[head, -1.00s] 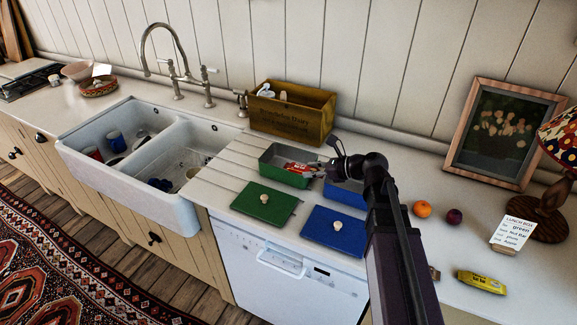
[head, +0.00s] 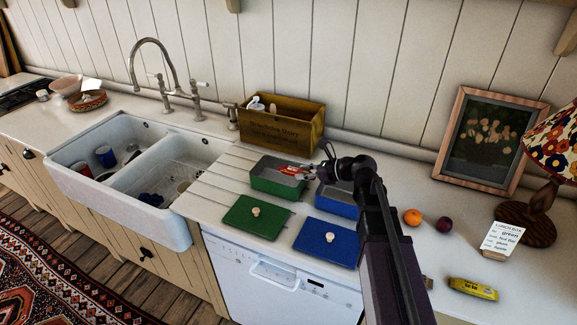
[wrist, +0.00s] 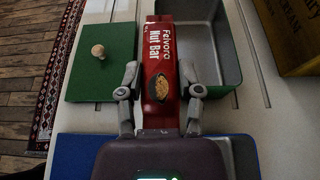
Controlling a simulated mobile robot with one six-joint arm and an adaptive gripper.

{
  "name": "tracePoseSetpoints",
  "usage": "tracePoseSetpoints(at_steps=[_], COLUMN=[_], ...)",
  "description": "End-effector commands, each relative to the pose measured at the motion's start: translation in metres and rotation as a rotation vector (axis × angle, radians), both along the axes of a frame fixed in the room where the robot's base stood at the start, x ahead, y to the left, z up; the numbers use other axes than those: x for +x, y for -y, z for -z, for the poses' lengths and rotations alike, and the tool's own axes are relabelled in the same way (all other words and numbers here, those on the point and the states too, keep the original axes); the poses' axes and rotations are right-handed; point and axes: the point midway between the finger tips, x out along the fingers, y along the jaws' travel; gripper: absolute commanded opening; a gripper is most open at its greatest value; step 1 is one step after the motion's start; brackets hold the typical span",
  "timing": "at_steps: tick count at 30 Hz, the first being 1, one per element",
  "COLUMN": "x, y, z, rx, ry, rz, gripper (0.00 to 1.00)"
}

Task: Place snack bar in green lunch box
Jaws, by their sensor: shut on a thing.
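The snack bar is a red wrapper marked Nut Bar (wrist: 160,65), also seen in the head view (head: 293,168). My gripper (wrist: 159,84) is shut on it, one finger on each long side; it also shows in the head view (head: 320,173). The green lunch box (head: 265,181) is open, with a grey inside, on the counter. In the wrist view the bar's far end overlaps the left side of the green box (wrist: 228,88). The bar appears to be above the box; its exact height is unclear.
A blue lunch box (head: 335,207) stands right of the green one. Green (head: 257,217) and blue (head: 328,238) lids lie in front. A wooden crate (head: 281,127) stands behind. An orange (head: 412,217), plum (head: 444,224), yellow bar (head: 473,289) and note card (head: 502,241) are at right.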

Motion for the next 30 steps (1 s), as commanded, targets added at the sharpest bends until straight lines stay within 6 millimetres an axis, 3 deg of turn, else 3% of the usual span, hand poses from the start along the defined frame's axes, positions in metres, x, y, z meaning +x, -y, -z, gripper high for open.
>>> tracePoseSetpoints(at_steps=[1, 9, 15, 30], x=[0.013, 0.059, 0.084, 0.091], y=[-0.005, -0.029, -0.043, -0.048], z=[0.002, 0.007, 0.009, 0.01], rx=[0.0, 0.0, 0.0, 0.0], ry=[0.001, 0.0, -0.001, 0.0], rz=[-0.001, -0.001, -0.002, -0.001], gripper=[0.0, 0.0, 0.0, 0.0])
